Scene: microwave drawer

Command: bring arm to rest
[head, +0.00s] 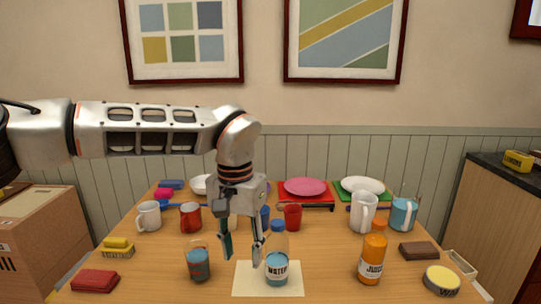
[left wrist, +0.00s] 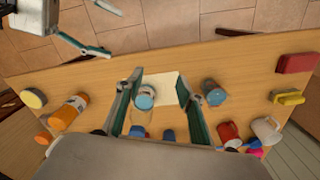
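My left gripper (head: 242,255) is open and empty, pointing down over the table just left of the water bottle in the head view. In the left wrist view its two fingers (left wrist: 158,80) are spread, and the water bottle (left wrist: 145,99) appears between and beyond them. The bottle (head: 277,268) stands upright on a cream mat (head: 243,284). My right gripper is out of the head view. It shows at the upper left of the left wrist view (left wrist: 116,33), past the table edge, with its fingers apart and nothing between them.
A glass of blue liquid (head: 199,264) stands left of the left gripper, and an orange juice bottle (head: 374,255) to the right. Red cups (head: 191,216), a white mug (head: 149,215), a white pitcher (head: 362,213) and plates (head: 305,187) crowd the back.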

